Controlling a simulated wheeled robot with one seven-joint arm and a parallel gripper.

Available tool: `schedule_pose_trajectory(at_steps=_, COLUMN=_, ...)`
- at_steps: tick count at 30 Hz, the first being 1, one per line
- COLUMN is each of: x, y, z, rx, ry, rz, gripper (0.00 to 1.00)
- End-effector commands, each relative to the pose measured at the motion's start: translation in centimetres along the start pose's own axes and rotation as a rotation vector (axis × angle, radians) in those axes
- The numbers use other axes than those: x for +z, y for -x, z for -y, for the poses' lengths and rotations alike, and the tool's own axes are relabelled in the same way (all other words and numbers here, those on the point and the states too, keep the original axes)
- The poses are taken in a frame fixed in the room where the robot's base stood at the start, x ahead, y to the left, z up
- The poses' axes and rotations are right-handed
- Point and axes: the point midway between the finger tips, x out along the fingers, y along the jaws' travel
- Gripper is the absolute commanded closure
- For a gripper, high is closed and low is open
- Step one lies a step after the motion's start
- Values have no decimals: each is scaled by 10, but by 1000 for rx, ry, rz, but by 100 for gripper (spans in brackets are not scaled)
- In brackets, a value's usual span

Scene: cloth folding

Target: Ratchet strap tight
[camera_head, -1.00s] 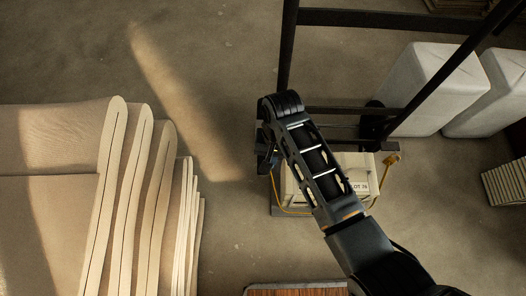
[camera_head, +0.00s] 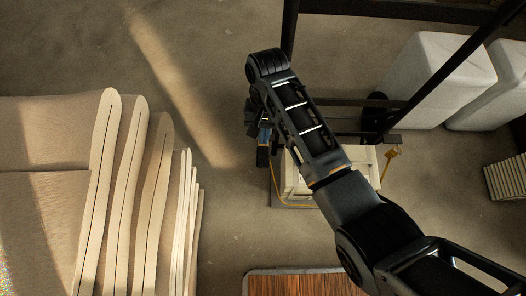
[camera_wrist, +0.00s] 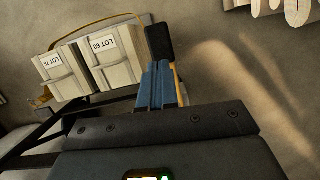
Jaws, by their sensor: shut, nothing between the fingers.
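A yellow strap (camera_head: 273,180) runs around two pale cartons on a low cart. In the wrist view the strap (camera_wrist: 95,19) passes behind the cartons, and a yellow fitting (camera_wrist: 43,96) sits at their far left end. That fitting (camera_head: 392,153) also shows at the cartons' right end in the head view. The cartons read LOT 60 (camera_wrist: 105,58) and LOT 76 (camera_wrist: 63,74). My gripper (camera_head: 262,156) is shut and empty beside the cartons' left end.
The cart's dark upright frame (camera_head: 447,67) rises behind the cartons. White padded blocks (camera_head: 432,84) stand at the right. Thick folded beige sheets (camera_head: 50,140) fill the left. A wooden-topped surface (camera_head: 300,283) is at the bottom. Bare floor (camera_head: 215,225) lies between the sheets and cart.

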Motion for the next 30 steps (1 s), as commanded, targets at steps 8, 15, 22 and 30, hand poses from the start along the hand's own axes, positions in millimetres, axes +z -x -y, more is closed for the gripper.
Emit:
schedule_pose_trajectory(at_steps=8, x=-2, y=-38, z=0, rx=0, ry=0, rz=0, gripper=100)
schedule_pose_trajectory(at_steps=15, x=-1, y=-58, z=0, rx=0, ry=1, rz=-1, gripper=100)
schedule_pose_trajectory(at_steps=22, x=0, y=-59, z=0, rx=0, ry=1, rz=0, gripper=100)
schedule_pose_trajectory(at_steps=30, x=0, y=-62, z=0, rx=0, ry=0, rz=0, gripper=100)
